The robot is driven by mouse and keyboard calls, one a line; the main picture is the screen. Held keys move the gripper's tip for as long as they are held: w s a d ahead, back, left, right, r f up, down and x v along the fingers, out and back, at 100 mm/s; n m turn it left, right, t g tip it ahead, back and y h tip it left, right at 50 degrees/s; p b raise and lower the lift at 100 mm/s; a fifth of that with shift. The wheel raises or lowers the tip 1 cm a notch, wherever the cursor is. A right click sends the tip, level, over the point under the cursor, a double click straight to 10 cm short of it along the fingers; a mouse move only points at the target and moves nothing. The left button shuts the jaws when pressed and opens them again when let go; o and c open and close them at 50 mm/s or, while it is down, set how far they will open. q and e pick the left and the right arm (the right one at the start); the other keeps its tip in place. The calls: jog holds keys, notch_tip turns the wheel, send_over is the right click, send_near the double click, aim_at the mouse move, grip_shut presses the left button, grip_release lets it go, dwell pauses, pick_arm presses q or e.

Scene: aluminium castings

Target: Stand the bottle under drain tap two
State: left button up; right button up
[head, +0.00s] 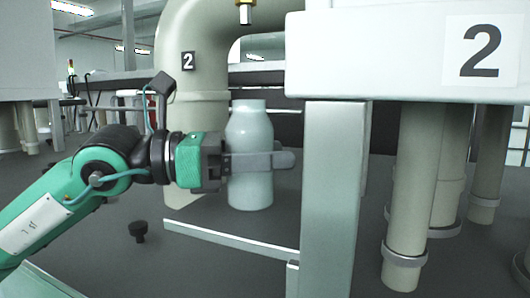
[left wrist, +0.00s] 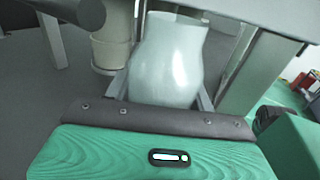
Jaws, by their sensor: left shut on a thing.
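The bottle (head: 250,128) is pale green-white with a shoulder and a wide neck. It is upright in the head view. My left gripper (head: 284,160) comes in from the left with its fingers around the bottle's middle, shut on it. The left wrist view shows the bottle (left wrist: 168,58) between the two fingers. A small brass tap (head: 245,12) shows above the bottle, beside a thick beige pipe (head: 196,40) with a "2" label (head: 188,61). Whether the bottle's base touches the surface below is unclear. My right gripper is out of view.
A pale metal post (head: 333,200) stands close to the right of the bottle, under a white housing (head: 400,50) marked "2". A low metal rail (head: 230,246) runs in front. A black knob (head: 138,230) is on the dark floor. Several beige pipes stand at right.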

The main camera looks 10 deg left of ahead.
pick_arm(q)
jog(key=o, duration=1.1)
jog(key=shift+a, duration=0.1)
jog(key=shift+c, duration=0.2)
jog(key=shift+r, duration=0.1)
jog(key=shift+a, duration=0.15)
jog(key=b+v, duration=0.5)
jog(key=v, duration=0.6)
jog(key=shift+a, duration=0.3)
jog(key=shift+s, duration=0.15)
